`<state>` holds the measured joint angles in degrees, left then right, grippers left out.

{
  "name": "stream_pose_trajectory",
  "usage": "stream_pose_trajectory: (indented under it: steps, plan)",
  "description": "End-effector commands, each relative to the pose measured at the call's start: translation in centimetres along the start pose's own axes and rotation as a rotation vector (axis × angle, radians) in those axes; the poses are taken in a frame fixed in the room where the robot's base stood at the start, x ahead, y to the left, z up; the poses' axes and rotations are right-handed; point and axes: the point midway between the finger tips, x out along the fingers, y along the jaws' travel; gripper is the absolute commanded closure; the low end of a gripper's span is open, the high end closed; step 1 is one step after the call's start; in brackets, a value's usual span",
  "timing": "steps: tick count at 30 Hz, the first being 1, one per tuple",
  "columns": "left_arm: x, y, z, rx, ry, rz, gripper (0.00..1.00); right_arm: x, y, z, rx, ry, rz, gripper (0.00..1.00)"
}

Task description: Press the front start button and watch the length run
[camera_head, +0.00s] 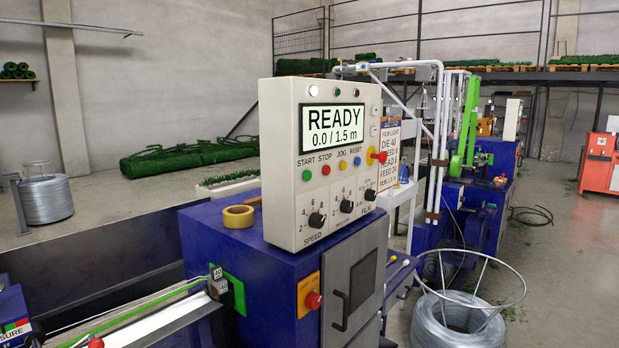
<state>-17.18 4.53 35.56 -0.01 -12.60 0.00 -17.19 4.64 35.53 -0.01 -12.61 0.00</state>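The control box (284,222) stands on a dark blue machine cabinet (215,248) in the middle of the view. Its screen (335,128) reads READY and 0.0 / 1.5 m. The green START button (306,175) is at the left of the button row under the screen. Nothing covers the buttons. Neither of my grippers is in view.
A red knob (313,299) sits on an orange plate on the cabinet front, beside a grey door (349,286). A yellow tape roll (238,217) lies on the cabinet top. A wire coil (458,322) in a frame stands at the right. Selector knobs (317,220) line the panel's lower part.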

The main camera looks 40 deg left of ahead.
Motion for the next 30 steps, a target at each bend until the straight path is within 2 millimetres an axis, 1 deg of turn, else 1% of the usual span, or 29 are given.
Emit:
stream_pose_trajectory:
  steps: [1,5,6,8,9,30]
  plan:
    - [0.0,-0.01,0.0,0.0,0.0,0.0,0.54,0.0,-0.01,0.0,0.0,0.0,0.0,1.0]
    - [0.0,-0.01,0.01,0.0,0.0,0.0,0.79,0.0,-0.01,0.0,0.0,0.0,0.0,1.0]
    - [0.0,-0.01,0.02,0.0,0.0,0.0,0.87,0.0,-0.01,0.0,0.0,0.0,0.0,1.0]
    - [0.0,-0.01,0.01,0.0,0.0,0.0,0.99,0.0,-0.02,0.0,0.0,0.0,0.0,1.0]
    - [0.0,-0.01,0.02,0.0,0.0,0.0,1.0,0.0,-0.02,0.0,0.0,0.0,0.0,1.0]
    - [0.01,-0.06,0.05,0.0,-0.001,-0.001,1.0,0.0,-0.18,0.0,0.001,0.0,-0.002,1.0]
